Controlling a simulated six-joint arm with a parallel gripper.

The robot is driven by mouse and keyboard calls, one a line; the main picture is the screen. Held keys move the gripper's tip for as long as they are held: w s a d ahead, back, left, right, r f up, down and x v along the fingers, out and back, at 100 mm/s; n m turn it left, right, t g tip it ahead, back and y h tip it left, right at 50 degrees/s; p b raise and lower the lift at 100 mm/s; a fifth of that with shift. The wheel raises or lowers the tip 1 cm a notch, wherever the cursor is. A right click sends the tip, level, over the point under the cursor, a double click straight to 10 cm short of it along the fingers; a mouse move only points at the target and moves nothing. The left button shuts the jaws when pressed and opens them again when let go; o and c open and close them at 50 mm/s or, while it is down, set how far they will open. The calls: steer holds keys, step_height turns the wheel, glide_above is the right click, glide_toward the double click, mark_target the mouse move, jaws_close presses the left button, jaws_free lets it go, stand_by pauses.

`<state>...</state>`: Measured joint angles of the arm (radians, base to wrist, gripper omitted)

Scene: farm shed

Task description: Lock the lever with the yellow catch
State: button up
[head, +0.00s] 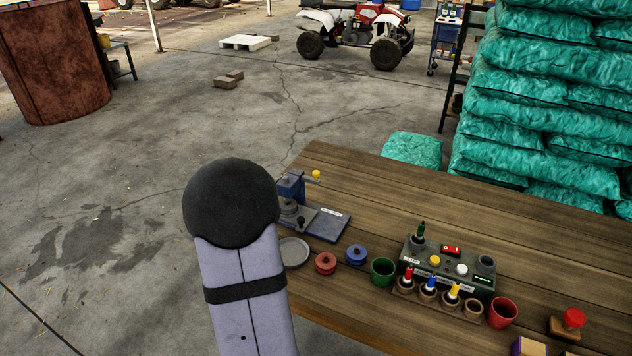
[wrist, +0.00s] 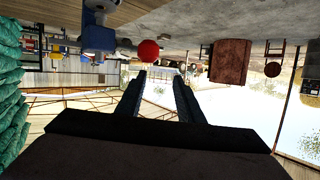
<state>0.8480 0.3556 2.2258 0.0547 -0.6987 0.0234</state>
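A blue lever device (head: 291,188) stands on a dark blue base plate at the left end of the wooden table, partly behind my arm. A yellow knob (head: 316,175), which looks like the catch, sticks out at its upper right. In the wrist view, which looks upside down, the blue device (wrist: 98,38) is at upper left. A red ball (wrist: 148,50), likely the lever's knob, shows just beyond my fingertips; it is not visible in the head view. My gripper (wrist: 159,78) has its two dark fingers apart with nothing between them. Whether the lever is locked cannot be told.
A grey dish (head: 293,252), red spool (head: 326,263), blue spool (head: 356,254) and green cup (head: 382,271) stand near the device. A grey control box (head: 450,268), red cup (head: 502,312) and red button (head: 573,318) are further right. The table's back middle is clear.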

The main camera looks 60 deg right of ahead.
steer(key=s+d+f+h, duration=0.1)
steer(key=s+d, duration=0.1)
steer(key=s+d+m+h+b, duration=0.1)
steer(key=s+d, duration=0.1)
steer(key=d, duration=0.1)
steer(key=s+d+f+b, duration=0.1)
steer(key=s+d, duration=0.1)
steer(key=s, duration=0.1)
steer(key=shift+s+d+f+g+h, duration=0.1)
steer(key=shift+d+f+g+h, duration=0.1)
steer(key=shift+f+g+h, duration=0.2)
steer(key=m+g+h+b, duration=0.1)
steer(key=m+h, duration=0.1)
steer(key=h, duration=0.1)
glide_toward(316, 174)
steer(key=x, duration=0.4)
steer(key=shift+w+d+r, duration=0.15)
steer(key=shift+w+d, duration=0.05)
steer(key=shift+d, duration=0.3)
steer(key=shift+p+x, duration=1.3)
steer(key=shift+x, duration=1.65)
steer(key=shift+c, duration=0.7)
